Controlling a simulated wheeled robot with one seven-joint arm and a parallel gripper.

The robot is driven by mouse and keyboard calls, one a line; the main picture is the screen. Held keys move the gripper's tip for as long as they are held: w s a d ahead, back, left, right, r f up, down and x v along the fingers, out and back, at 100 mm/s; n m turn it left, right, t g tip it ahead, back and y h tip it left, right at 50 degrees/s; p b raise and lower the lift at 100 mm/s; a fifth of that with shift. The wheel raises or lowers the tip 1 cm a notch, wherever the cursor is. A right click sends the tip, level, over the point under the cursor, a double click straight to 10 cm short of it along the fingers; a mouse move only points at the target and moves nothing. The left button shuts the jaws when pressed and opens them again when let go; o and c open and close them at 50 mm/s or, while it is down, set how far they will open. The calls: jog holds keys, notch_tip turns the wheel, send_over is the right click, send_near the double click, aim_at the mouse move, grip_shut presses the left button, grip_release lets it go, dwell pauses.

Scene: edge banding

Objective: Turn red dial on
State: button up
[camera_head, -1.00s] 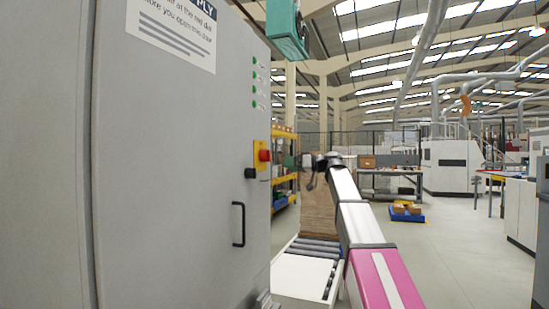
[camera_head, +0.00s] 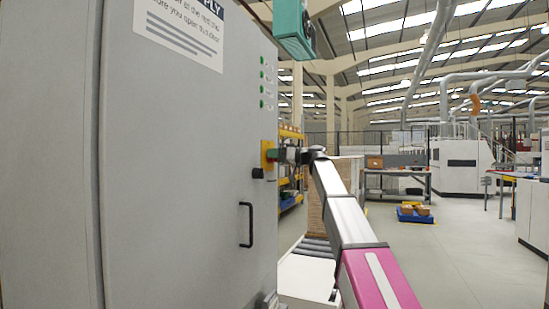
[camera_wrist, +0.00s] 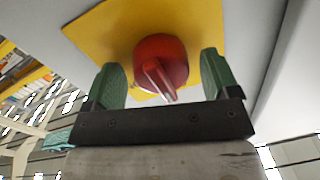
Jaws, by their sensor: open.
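The red dial (camera_wrist: 160,64) is a round red knob with a raised grip on a yellow plate (camera_wrist: 95,28) in the wrist view. In the head view the yellow plate (camera_head: 267,155) shows on the side of the grey cabinet, and the dial there is hidden behind my gripper. My gripper (camera_wrist: 160,80) is open, with one green finger on each side of the dial. A gap shows between each finger and the dial. In the head view my gripper (camera_head: 283,155) is at the plate.
Green lights (camera_head: 262,89) sit above. A roller conveyor (camera_head: 315,247) stands below my arm.

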jog(key=shift+a, duration=0.2)
jog(key=c, duration=0.9)
jog(key=shift+m, duration=0.4)
jog(key=m, duration=0.3)
jog(key=shift+m, duration=0.3)
jog(key=m, duration=0.4)
jog(key=shift+f+m, duration=0.1)
jog(key=shift+m, duration=0.3)
jog(key=m, duration=0.4)
jog(key=shift+m+t, duration=0.3)
jog(key=shift+t, duration=0.1)
jog(key=shift+f+m+t, duration=0.1)
jog(key=shift+m+t, duration=0.2)
jog(key=shift+m, duration=2.2)
